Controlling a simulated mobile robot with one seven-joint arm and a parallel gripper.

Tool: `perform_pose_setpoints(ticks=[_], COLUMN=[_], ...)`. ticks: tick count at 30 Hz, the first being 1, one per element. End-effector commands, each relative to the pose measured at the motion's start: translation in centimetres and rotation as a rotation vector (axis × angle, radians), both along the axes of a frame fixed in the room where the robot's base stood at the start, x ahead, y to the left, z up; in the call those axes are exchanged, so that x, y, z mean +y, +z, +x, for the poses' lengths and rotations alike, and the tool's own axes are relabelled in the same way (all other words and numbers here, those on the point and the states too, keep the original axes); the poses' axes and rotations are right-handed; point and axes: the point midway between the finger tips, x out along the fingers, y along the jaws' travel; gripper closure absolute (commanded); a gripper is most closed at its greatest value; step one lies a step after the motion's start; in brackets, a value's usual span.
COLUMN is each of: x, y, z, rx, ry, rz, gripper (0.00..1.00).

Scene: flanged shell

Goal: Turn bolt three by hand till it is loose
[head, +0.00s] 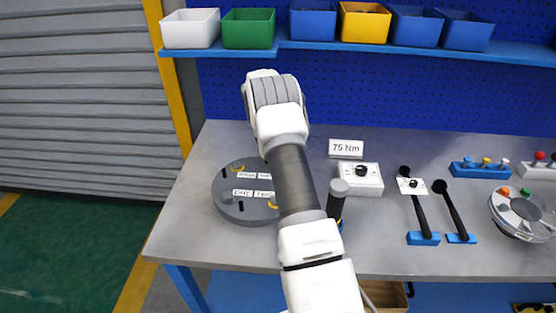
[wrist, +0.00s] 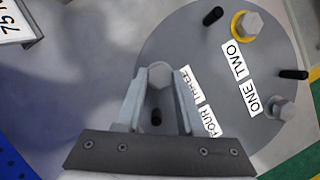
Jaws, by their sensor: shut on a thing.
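The round grey flanged cover (head: 222,182) lies on the bench at the left, partly behind my arm. In the wrist view, the cover (wrist: 215,40) carries labels ONE, TWO, THREE and FOUR. My gripper (wrist: 160,84) is shut on bolt three (wrist: 158,72), the grey hex head beside label THREE (wrist: 190,80). Bolt two (wrist: 250,24) sits in a yellow ring, and bolt one (wrist: 284,107) shows no yellow ring. Bolt four is hidden in the wrist view. In the head view my arm hides the gripper and bolt three.
Black pins (wrist: 293,74) stand up from the cover. On the bench, a dark cylindrical tool (head: 336,200) stands right of my arm, near a box with a knob (head: 360,180) and the 75 Nm sign (head: 346,147). Bins (head: 250,28) line the shelf.

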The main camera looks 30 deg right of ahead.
Motion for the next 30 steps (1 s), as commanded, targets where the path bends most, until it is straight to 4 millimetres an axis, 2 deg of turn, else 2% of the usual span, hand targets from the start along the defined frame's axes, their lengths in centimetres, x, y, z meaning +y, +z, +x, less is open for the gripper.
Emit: perform_pose_setpoints(ticks=[1,9,23,24,28,30], x=[0.21,0.28,0.33,0.32,0.26,0.23], y=[-0.52,-0.52,-0.55,-0.54,-0.38,-0.29], z=[-0.25,-0.25,-0.23,-0.23,-0.16,-0.13], rx=[0.009,0.008,0.008,0.007,0.005,0.004], ry=[0.022,0.091,0.100,0.100,0.099,0.099], rz=[0.005,0.006,0.008,0.008,0.005,0.004], gripper=[1.00,1.00,1.00,0.55,0.32,0.32])
